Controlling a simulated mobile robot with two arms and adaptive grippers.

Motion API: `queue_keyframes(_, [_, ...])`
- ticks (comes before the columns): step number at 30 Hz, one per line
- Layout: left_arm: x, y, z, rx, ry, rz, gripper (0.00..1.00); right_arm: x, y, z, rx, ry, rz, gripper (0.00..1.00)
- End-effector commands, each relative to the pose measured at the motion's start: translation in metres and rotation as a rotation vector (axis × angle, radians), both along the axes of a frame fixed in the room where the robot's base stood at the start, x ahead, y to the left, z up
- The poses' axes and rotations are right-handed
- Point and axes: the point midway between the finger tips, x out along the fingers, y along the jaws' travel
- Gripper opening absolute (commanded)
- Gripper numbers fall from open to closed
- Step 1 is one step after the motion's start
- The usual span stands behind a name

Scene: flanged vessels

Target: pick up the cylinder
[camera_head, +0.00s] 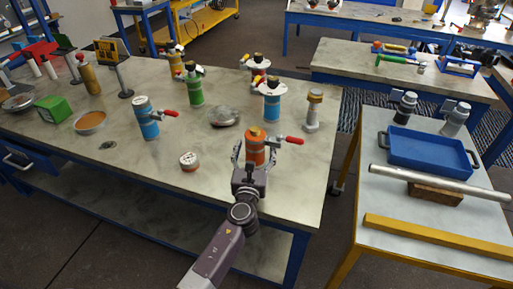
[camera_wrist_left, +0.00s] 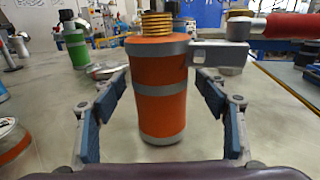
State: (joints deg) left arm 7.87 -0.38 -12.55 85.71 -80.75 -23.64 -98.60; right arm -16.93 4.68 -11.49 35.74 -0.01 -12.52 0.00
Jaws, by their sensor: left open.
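An orange cylinder (camera_head: 255,147) with grey bands stands upright on the near part of the large worktable (camera_head: 215,190). It has a coiled brass-coloured top and a side fitting with a red handle (camera_head: 293,140). In the left wrist view the cylinder (camera_wrist_left: 160,105) stands upright straight ahead. My left gripper (camera_head: 254,158) is open, one finger on each side of the cylinder. In the wrist view gaps show between the fingers (camera_wrist_left: 163,88) and the cylinder's sides. My right gripper is not in view.
A blue cylinder (camera_head: 147,120) with a red handle, a green one (camera_head: 195,90) and a small round can (camera_head: 189,161) stand to the left. The side table (camera_head: 440,212) holds a blue tray (camera_head: 430,152).

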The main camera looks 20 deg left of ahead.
Motion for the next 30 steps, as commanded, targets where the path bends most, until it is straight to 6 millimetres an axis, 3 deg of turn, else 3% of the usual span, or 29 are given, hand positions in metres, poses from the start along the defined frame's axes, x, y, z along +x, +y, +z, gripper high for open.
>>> queue_keyframes(2, [0.0, 0.0, 0.0, 0.0, 0.0, 0.0, 0.6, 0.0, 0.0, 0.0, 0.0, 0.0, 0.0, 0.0])
queue_keyframes(18, [0.0, 0.0, 0.0, 0.001, 0.0, 0.0, 0.01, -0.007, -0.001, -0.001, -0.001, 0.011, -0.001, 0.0])
queue_keyframes(30, [0.0, 0.0, 0.01, 0.001, -0.005, -0.001, 0.0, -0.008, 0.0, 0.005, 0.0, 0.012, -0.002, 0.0])
